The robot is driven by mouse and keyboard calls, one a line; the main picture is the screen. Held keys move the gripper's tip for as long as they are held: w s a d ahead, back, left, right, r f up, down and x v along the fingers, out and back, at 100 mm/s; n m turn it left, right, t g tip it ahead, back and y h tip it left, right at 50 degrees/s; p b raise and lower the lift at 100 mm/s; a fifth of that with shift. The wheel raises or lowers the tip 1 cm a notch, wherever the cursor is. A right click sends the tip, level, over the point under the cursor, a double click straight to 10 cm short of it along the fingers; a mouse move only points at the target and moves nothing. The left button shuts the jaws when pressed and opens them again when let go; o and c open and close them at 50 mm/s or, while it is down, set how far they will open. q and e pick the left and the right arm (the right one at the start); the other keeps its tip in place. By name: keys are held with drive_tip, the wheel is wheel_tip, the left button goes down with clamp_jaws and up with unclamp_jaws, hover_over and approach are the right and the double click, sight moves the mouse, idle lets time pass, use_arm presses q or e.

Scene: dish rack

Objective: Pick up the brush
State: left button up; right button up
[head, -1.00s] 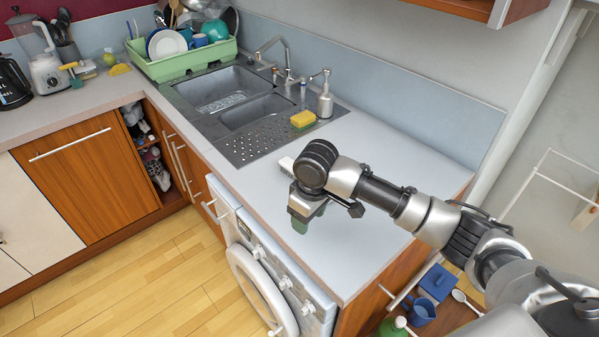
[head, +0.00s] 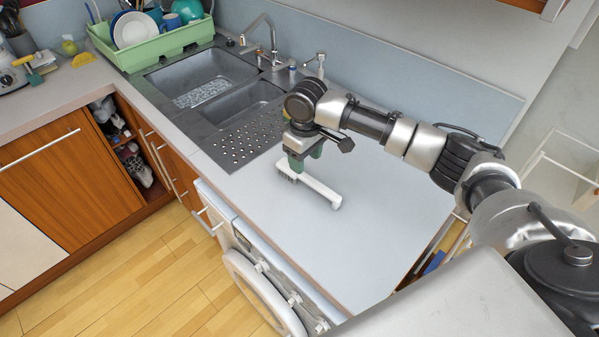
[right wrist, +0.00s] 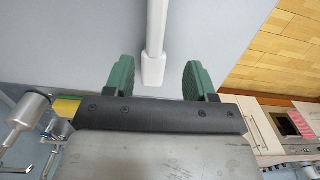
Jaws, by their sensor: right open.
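The white brush (head: 322,190) lies on the grey countertop, its bristled head end at the left near the sink and its handle reaching toward the lower right. My right gripper (head: 301,163) is above the brush's head end and partly hides it. In the right wrist view, the white brush (right wrist: 157,40) shows between the two green fingertips of the gripper (right wrist: 156,80), which stand apart on either side of it. The gripper is open, and neither finger appears to touch the brush. My left gripper is not in view.
The sink (head: 200,78) with its perforated drainboard (head: 238,145) lies left of the brush. A green dish rack (head: 150,50) with dishes stands behind the sink. A soap dispenser (head: 320,68) is near the wall. The countertop (head: 390,235) right of the brush is clear.

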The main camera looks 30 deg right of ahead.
sight(306, 176)
wheel_tip(306, 176, down, 2)
drive_tip(key=shift+f, duration=0.1)
drive_tip(key=shift+w+d+f+p, duration=0.1)
drive_tip(key=shift+f+p, duration=0.25)
drive_tip(key=shift+f, duration=0.3)
drive_tip(key=f, duration=0.1)
drive_tip(key=f+p, duration=0.1)
drive_tip(key=f, duration=0.1)
drive_tip(key=shift+w+d+f, duration=0.1)
drive_tip(key=shift+d+f, duration=0.1)
drive_tip(key=shift+f, duration=0.55)
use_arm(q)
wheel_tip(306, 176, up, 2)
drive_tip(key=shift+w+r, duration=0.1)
use_arm(e)
drive_tip(key=shift+c, duration=1.3)
drive_tip(key=c, duration=0.8)
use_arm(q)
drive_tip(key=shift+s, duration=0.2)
use_arm(e)
drive_tip(key=shift+o, duration=0.2)
drive_tip(key=shift+r, duration=0.15)
